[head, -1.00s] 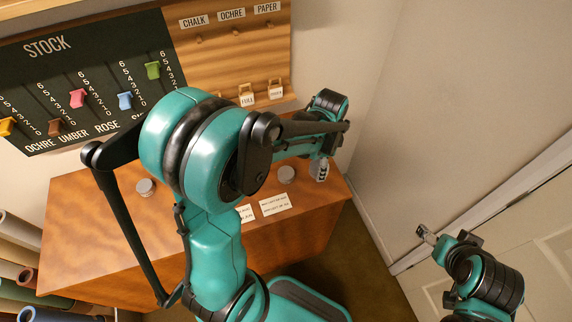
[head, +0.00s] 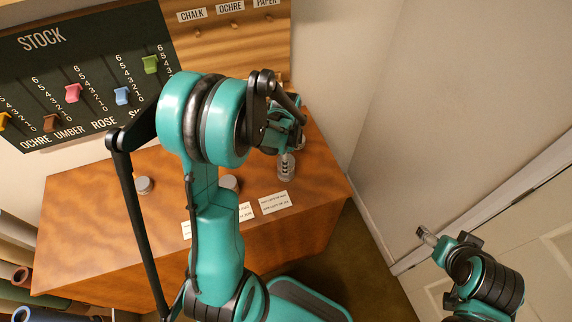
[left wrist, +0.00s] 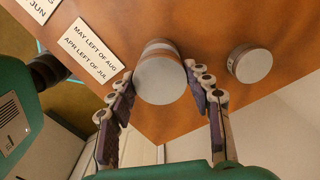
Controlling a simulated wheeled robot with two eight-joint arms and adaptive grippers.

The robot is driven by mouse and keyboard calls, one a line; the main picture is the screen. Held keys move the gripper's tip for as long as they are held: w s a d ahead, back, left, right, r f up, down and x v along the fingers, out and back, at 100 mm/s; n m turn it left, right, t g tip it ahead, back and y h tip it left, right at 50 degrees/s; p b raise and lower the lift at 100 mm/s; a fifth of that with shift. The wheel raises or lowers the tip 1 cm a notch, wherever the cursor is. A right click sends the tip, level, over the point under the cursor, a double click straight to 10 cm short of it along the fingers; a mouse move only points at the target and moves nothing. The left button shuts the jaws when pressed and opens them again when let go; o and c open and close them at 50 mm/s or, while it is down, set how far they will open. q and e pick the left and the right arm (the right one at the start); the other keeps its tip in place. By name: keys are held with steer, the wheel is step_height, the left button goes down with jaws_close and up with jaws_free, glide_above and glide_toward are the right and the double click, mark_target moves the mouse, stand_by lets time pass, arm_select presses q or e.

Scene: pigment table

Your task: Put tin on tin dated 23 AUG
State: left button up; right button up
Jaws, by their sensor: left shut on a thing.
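My left gripper (head: 286,168) is low over the right part of the wooden table. In the left wrist view its fingers (left wrist: 160,92) are shut on the sides of a round grey tin (left wrist: 160,80), whose flat face is towards the camera. I cannot tell whether this tin touches anything beneath it. A second tin (left wrist: 250,63) stands apart to its right in that view. In the head view a tin (head: 229,183) stands just right of my left arm, and another tin (head: 144,185) stands at the left. No date is readable on any tin. My right gripper (head: 427,235) is away from the table; its jaws are unclear.
White cards lie along the table (head: 90,230) front; one card (head: 275,203) reads "MAY LEFT OF AUG, APR LEFT OF JUL" in the wrist view (left wrist: 92,50). A stock board (head: 80,75) with coloured sliders is on the back wall. Paper rolls (head: 20,275) are at the lower left.

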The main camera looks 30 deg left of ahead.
arm_select(q)
step_height(320, 180, down, 3)
steer(key=shift+r, duration=0.2)
steer(key=shift+f+b, duration=0.1)
steer(key=shift+b, duration=0.35)
steer(key=o, duration=1.2)
